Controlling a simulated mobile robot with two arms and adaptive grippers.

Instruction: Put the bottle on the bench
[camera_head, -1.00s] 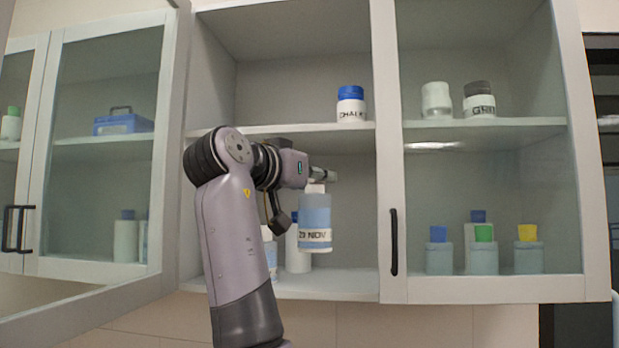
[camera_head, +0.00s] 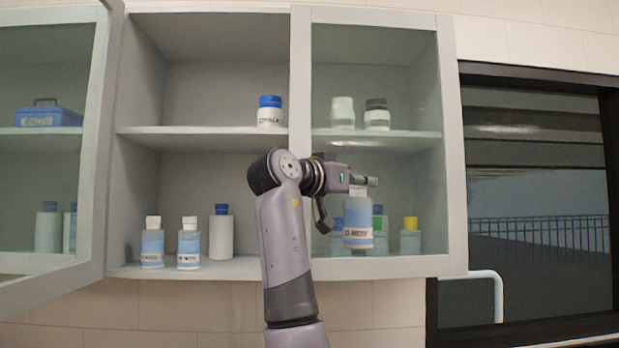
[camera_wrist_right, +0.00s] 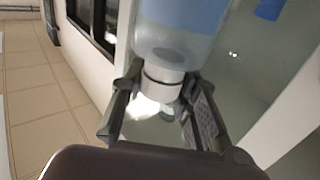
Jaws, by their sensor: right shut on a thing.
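A translucent bottle (camera_head: 358,222) with blue liquid and a white label hangs upright from my right gripper (camera_head: 366,181), in front of the cabinet's glass door in the head view. The right gripper is shut on the bottle's neck. In the right wrist view the bottle (camera_wrist_right: 180,30) lies between the fingers of the gripper (camera_wrist_right: 160,110), held at its white neck. The label's text is too small to read surely. My left gripper is not in view. No bench shows clearly.
The wall cabinet's left door (camera_head: 50,160) stands open. Two similar bottles (camera_head: 152,245) and a blue-capped white bottle (camera_head: 221,234) stand on its lower shelf. A blue-capped jar (camera_head: 270,112) stands above. A dark window (camera_head: 540,200) and white pipe (camera_head: 490,280) are at right.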

